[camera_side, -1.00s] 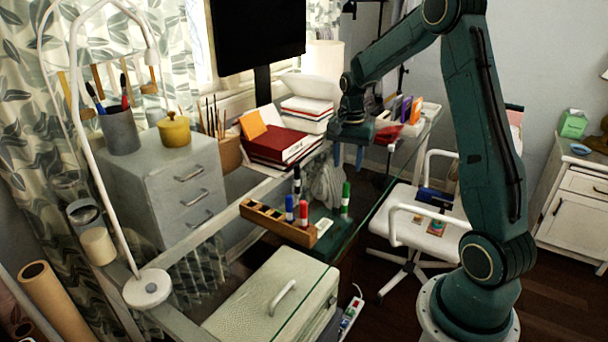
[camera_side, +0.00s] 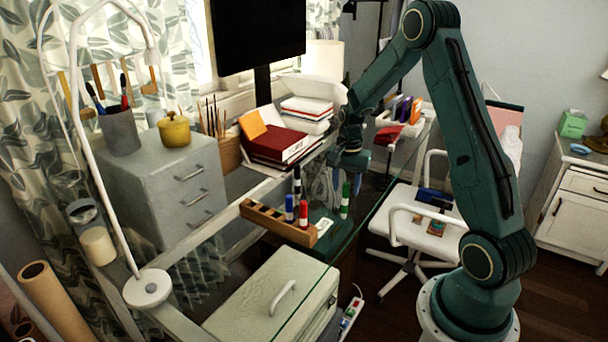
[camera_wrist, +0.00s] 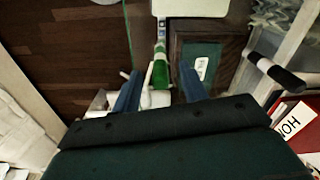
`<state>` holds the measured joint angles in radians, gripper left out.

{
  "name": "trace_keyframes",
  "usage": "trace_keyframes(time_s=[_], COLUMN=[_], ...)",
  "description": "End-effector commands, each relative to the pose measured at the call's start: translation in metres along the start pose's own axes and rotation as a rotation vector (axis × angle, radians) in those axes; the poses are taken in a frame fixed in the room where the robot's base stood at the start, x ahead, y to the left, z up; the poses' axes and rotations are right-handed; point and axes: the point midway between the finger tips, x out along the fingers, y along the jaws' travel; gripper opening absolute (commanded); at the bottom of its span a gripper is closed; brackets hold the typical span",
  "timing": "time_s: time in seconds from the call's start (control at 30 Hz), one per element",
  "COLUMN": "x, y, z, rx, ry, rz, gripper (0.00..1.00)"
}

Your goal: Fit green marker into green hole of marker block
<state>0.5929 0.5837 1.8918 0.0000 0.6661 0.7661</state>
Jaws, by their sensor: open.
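The green marker (camera_side: 345,199) stands upright on the desk, just right of the marker block; in the wrist view it (camera_wrist: 161,68) shows between my fingers. The marker block (camera_side: 262,218) is a long wooden bar with a row of holes. A blue marker (camera_side: 289,208) and a red marker (camera_side: 304,212) stand at its right part. Which hole is green cannot be told. My gripper (camera_side: 349,178) is open, pointing down above the green marker; its two blue fingers (camera_wrist: 160,80) also show in the wrist view. Contact with the marker is not visible.
A black marker (camera_side: 297,184) stands behind the block; it also shows in the wrist view (camera_wrist: 275,70). Red books (camera_side: 275,145) are stacked behind. A white chair (camera_side: 425,225) is at right.

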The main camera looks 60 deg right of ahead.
Motion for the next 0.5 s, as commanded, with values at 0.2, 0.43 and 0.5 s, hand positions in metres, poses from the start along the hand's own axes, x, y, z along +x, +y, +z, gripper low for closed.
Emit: trace_keyframes(time_s=[0.2,0.43,0.5], x=[0.021,0.024,0.023], y=[0.001,0.000,0.000], z=[0.000,0.000,0.000], rx=[0.000,0.000,0.000], ry=[-0.001,0.000,0.000], rz=[0.001,0.000,0.000], gripper=[0.43,0.43,0.43])
